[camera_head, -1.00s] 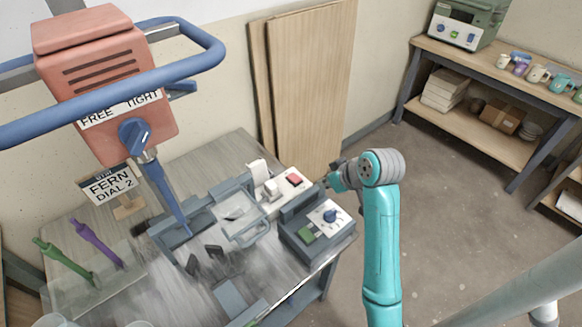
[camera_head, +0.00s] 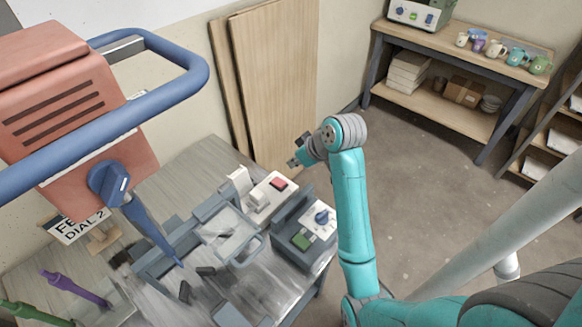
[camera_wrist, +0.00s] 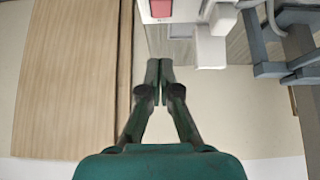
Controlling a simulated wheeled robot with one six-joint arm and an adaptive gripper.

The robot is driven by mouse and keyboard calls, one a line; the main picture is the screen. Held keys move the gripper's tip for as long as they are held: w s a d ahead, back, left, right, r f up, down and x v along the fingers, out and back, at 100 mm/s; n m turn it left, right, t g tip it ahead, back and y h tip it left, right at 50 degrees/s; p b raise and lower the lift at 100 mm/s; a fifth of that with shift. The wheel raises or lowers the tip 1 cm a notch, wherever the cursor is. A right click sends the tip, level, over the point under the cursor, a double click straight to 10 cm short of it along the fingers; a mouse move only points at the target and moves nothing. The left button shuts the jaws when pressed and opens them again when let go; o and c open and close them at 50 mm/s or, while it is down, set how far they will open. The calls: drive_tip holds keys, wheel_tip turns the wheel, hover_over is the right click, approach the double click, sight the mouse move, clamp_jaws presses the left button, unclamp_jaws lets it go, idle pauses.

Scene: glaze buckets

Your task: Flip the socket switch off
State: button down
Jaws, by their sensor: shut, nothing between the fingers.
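A white socket block (camera_head: 265,198) with a red rocker switch (camera_head: 279,184) and a white plug in it sits at the back edge of the grey work table, beside a dark grey box with a blue knob. In the wrist view the red switch (camera_wrist: 161,9) shows at the top edge, on the white socket plate (camera_wrist: 185,10). My gripper (camera_head: 292,163) is above and slightly right of the switch in the head view. In the wrist view its fingertips (camera_wrist: 160,70) are together and empty, apart from the switch. Which way the rocker is tilted I cannot tell.
The dark grey knob box (camera_head: 305,228) stands right of the socket. Tall wooden boards (camera_head: 275,85) lean on the wall behind. A red machine (camera_head: 70,110) with blue handles fills the left. Floor (camera_head: 420,170) is open to the right, before a shelf with mugs.

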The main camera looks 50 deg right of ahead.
hover_over(281, 183)
drive_tip(key=s, duration=0.1)
wheel_tip(281, 183, down, 6)
drive_tip(key=shift+d+f, duration=0.1)
drive_tip(key=shift+f, duration=0.15)
wheel_tip(281, 183, down, 3)
drive_tip(key=shift+f, duration=0.15)
drive_tip(key=shift+s+f, duration=0.15)
drive_tip(key=shift+f, duration=0.5)
drive_tip(key=shift+s+f+t, duration=0.2)
drive_tip(key=shift+f+t, duration=0.2)
drive_tip(key=shift+w+r, duration=0.2)
drive_tip(key=shift+w, duration=0.05)
drive_tip(key=shift+w+r, duration=0.3)
drive_tip(key=shift+w, duration=0.25)
